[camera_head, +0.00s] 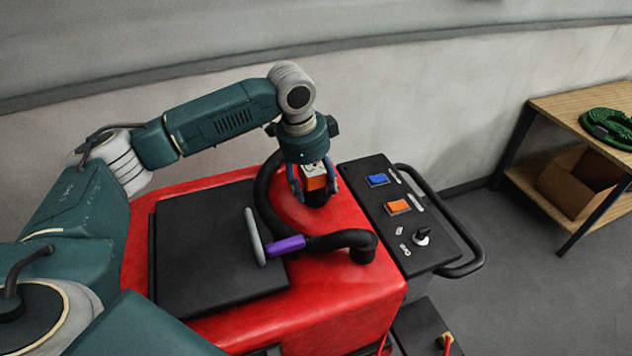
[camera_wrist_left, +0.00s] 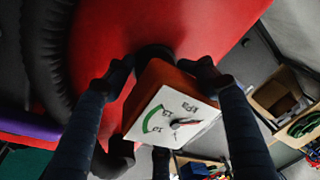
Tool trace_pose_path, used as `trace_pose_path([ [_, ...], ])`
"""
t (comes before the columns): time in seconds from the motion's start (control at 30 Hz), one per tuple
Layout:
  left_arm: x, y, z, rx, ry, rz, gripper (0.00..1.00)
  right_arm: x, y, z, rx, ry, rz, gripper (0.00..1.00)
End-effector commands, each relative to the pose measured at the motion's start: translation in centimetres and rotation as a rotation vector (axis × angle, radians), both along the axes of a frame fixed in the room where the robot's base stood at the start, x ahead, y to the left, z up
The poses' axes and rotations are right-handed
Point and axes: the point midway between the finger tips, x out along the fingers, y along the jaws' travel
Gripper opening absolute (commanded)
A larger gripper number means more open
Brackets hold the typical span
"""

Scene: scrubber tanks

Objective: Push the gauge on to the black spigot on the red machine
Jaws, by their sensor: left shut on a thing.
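The gauge (camera_wrist_left: 170,112) has an orange body and a white dial face with a green arc and a red pointer. In the head view the gauge (camera_head: 314,177) is between the fingers of my left gripper (camera_head: 314,192), which is shut on it. The gauge is right above the black spigot (camera_head: 316,198) on the top of the red machine (camera_head: 340,262). The spigot also shows behind the gauge in the wrist view (camera_wrist_left: 153,52). I cannot tell whether the gauge is seated on it. My right gripper is not in view.
A black hose (camera_head: 266,195) curves close to the left of the gripper. A purple-handled part (camera_head: 285,246) joins a hose on the machine top. A control panel (camera_head: 405,212) with blue and orange switches is at right. A wooden shelf (camera_head: 575,100) stands farther right.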

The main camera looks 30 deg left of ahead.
Motion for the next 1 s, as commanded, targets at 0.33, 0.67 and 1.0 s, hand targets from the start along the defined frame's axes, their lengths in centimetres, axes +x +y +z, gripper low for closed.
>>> trace_pose_path([
  [0.33, -0.09, 0.02, -0.61, 0.001, 0.004, 0.000, 0.81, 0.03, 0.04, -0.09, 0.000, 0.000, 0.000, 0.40],
  [0.67, -0.06, 0.01, -0.54, 0.000, 0.002, 0.000, 0.75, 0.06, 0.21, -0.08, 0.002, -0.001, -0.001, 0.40],
  [1.0, -0.02, 0.00, -0.47, 0.000, 0.001, 0.000, 0.75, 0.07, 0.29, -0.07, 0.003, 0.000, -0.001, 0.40],
])
